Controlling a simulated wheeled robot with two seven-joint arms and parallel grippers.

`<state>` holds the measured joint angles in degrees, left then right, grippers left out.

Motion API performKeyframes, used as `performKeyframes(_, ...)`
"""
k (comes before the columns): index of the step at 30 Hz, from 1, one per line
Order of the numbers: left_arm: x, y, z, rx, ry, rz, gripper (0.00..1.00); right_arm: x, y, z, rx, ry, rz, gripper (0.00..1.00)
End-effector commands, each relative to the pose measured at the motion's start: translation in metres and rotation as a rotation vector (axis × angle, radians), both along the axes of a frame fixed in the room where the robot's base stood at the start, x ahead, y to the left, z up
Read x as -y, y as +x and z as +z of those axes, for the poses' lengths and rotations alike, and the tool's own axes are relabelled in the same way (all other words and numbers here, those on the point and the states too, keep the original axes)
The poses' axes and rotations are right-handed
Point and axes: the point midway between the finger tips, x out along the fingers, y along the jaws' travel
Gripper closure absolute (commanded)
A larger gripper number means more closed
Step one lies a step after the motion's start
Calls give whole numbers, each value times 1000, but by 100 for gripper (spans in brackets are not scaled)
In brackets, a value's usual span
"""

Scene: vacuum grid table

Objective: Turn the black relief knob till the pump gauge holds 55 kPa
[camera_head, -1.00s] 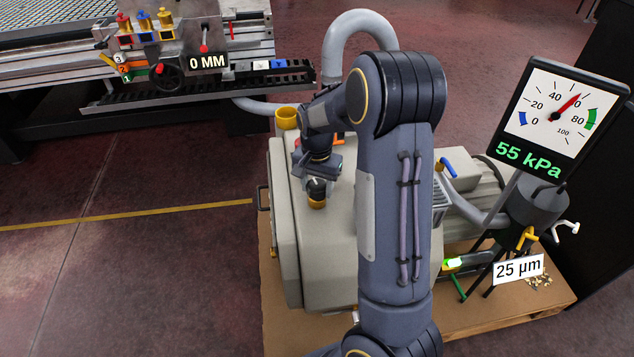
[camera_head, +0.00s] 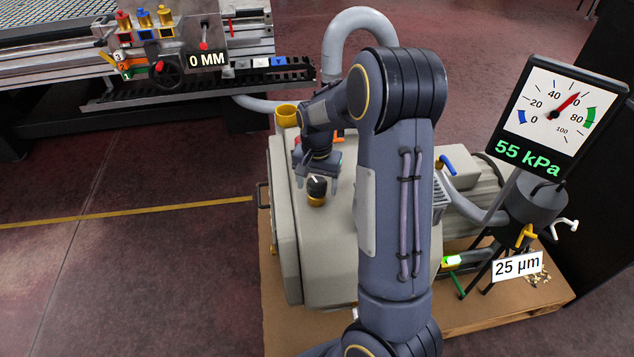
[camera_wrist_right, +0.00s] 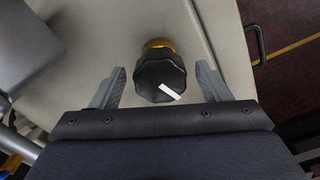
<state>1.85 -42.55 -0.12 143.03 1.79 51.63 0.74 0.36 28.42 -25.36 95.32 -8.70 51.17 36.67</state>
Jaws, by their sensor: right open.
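The black relief knob (camera_head: 316,187) sits on a brass collar on the grey pump housing (camera_head: 330,265). In the right wrist view the knob (camera_wrist_right: 160,79) shows a white pointer line towards its lower right. My right gripper (camera_head: 317,190) is open around the knob; in the wrist view a finger stands on each side with a gap to it. The pump gauge (camera_head: 556,115) at the right reads 55 kPa in green digits, with its red needle between 40 and 80. My left gripper is not in view.
A yellow-brass cup (camera_head: 287,114) and a grey hose (camera_head: 355,22) rise behind the pump. A 25 µm sign (camera_head: 517,265) and yellow-handled valve (camera_head: 525,236) stand at the right. The grid table (camera_head: 60,50) is at the upper left. The floor left of the pump is clear.

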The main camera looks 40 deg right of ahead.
Motion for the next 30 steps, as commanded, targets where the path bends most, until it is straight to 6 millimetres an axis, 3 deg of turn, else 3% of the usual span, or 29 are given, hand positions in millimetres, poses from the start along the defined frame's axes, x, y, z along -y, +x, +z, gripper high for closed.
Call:
performKeyframes(7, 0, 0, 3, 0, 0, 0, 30, 0, 1, 9, 3, 0, 0, 30)
performKeyframes(19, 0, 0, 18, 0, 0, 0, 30, 0, 1, 71, 3, 0, 0, 30)
performKeyframes(30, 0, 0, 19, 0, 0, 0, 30, 0, 0, 78, 0, 0, 0, 30)
